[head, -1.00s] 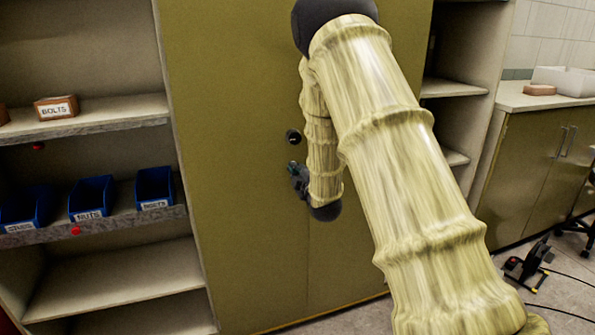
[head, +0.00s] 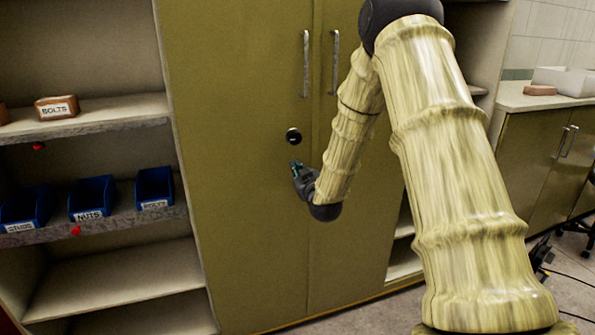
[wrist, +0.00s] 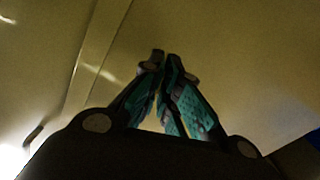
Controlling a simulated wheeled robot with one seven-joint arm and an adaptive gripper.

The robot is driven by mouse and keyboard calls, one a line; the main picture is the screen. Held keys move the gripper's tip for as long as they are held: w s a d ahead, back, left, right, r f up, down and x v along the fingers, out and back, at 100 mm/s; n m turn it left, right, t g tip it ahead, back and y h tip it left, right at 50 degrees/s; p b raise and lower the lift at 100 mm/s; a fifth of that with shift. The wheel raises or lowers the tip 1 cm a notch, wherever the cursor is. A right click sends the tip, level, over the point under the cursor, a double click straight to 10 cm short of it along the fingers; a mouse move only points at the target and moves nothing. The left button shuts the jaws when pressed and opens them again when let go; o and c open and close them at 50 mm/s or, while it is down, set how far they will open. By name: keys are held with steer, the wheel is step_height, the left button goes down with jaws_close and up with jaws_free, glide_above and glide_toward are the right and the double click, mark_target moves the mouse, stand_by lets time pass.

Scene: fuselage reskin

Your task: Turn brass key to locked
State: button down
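The olive two-door cabinet (head: 240,230) stands in front of me with both doors closed. A round black lock (head: 293,136) with a small pale centre sits on its left door, near the seam. I cannot make out the brass key or which way it is turned. My gripper (head: 294,165) is just below the lock, apart from it and close to the door. In the wrist view its teal-padded fingers (wrist: 165,56) come together at the tips, with only a thin gap and nothing visible between them.
Two upright handles (head: 306,64) (head: 335,62) are above the lock. Open shelves at left hold a BOLTS box (head: 57,107) and blue bins (head: 92,198). A counter (head: 545,100) with a white tray stands at right. My arm covers part of the right door.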

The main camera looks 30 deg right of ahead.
steer(key=shift+m, duration=1.7)
steer(key=c, duration=1.7)
jaws_free()
steer(key=shift+s, duration=0.1)
steer(key=v, duration=1.1)
steer(key=shift+s, duration=0.4)
